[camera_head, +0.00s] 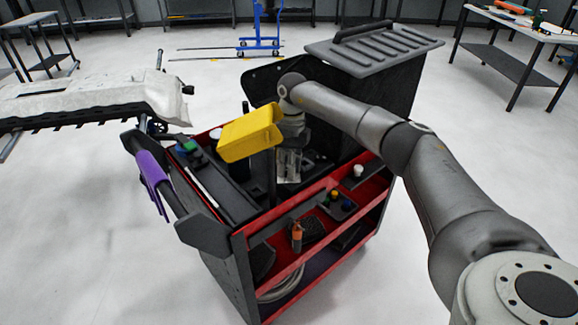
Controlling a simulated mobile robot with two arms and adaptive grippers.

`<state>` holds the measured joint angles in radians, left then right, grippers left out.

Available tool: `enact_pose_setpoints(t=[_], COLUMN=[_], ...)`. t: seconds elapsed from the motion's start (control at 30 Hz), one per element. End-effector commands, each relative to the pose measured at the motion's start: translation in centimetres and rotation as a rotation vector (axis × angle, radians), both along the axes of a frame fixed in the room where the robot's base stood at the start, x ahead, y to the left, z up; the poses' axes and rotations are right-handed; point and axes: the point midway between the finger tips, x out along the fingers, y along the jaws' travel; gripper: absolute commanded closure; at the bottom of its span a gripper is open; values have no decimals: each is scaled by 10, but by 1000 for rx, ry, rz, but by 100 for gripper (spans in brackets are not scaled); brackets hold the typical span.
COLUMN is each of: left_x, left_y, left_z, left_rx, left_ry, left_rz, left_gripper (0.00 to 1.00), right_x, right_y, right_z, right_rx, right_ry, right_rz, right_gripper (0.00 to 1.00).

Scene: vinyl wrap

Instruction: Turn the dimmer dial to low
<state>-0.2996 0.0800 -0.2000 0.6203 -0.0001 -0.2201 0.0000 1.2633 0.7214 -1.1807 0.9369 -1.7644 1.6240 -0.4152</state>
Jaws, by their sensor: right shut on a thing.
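My right gripper (288,167) points down over the top of the red and black cart (238,240), behind and right of a yellow box-shaped thing (250,133). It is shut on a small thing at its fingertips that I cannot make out. I cannot pick out the dimmer dial for certain; the fingers and cart parts hide that spot. A small white knob-like thing (358,170) stands on a black panel at the cart's right side, apart from the gripper. My left gripper is not in view.
A purple-and-black tool (151,178) hangs on the cart's left side. A ridged dark lid (375,46) is above the cart's back. A white bumper-like part (90,98) is at left. Tables stand behind; the floor in front is clear.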

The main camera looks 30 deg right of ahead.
Motion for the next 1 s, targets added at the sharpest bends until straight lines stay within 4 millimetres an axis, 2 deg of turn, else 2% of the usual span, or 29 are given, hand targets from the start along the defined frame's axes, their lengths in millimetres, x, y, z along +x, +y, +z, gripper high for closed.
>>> enact_pose_setpoints(t=[0.03, 0.1, 0.53, 0.67, 1.0], left_x=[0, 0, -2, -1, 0], left_y=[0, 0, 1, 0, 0], left_z=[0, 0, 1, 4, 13], left_rx=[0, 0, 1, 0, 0], left_ry=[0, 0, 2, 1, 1], left_rz=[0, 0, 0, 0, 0], left_gripper=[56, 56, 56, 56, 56], right_x=[1, 1, 0, -1, -2], right_y=[-1, 0, -1, -1, -1], right_z=[2, 2, 1, 1, 2], right_rx=[0, 0, -1, -1, 0], right_ry=[-6, -6, -1, 1, 0], right_rz=[-2, -3, -33, -118, -454], right_gripper=[76, 67, 67, 67, 67])
